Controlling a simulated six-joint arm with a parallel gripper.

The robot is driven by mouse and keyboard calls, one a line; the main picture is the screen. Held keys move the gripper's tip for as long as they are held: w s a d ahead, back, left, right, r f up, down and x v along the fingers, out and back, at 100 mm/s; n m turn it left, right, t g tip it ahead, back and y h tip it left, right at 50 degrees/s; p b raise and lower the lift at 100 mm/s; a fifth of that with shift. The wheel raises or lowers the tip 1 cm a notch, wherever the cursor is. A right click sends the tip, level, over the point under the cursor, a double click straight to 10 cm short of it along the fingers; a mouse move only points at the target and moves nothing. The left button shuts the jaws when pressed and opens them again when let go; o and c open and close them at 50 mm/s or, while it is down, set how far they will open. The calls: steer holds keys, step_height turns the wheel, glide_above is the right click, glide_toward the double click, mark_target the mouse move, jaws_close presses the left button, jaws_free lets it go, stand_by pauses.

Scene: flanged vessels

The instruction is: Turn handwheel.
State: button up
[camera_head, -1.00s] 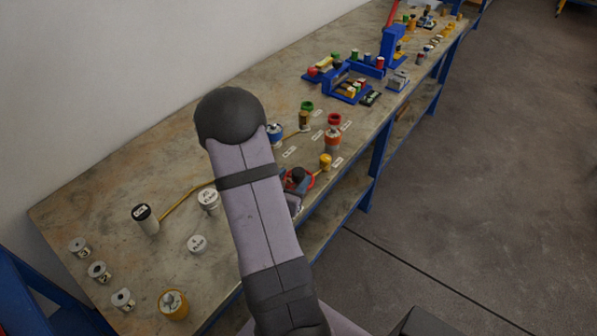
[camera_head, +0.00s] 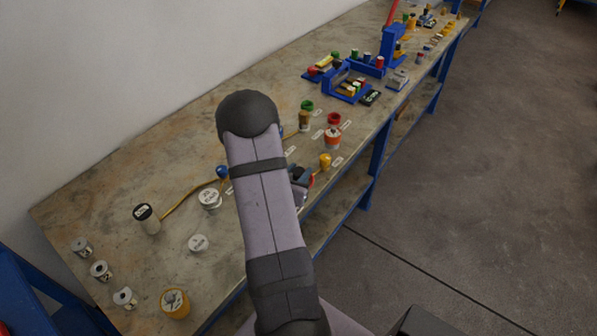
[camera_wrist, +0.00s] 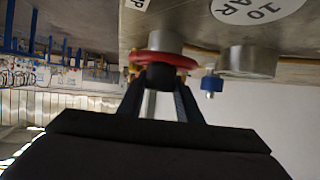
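The red handwheel (camera_wrist: 188,61) is a round ring on a grey cylindrical body in the wrist view, right at my fingertips. In the head view only a sliver of its red rim (camera_head: 311,181) shows beside my gripper (camera_head: 299,177); my arm hides much of the area. In the wrist view my gripper (camera_wrist: 160,80) has one finger on each side of a dark block at the wheel's middle. The fingers appear closed against that block. The far side of the wheel is hidden.
A blue knob (camera_wrist: 212,84) by a grey cylinder (camera_wrist: 248,61) is close on the right in the wrist view. A yellow-topped vessel (camera_head: 325,161) and an orange, red-topped vessel (camera_head: 333,137) stand near the wheel. The bench's front edge is close; its left part has open room.

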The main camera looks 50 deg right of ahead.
steer(key=shift+m+g, duration=0.3)
steer(key=shift+w+r+m+g+h+p, duration=0.15)
steer(key=shift+m+g+p, duration=0.1)
steer(key=shift+m+g, duration=0.5)
steer(key=shift+s+r+m+g+h+p, duration=0.15)
steer(key=shift+m+g+p, duration=0.1)
steer(key=shift+m+g, duration=0.45)
steer(key=shift+f+m+g, duration=0.2)
steer(key=shift+m+g, duration=0.45)
steer(key=shift+g, duration=0.4)
steer(key=o, duration=1)
steer(key=shift+o, duration=0.2)
steer(key=shift+b+v, duration=0.5)
steer(key=shift+v, duration=3.15)
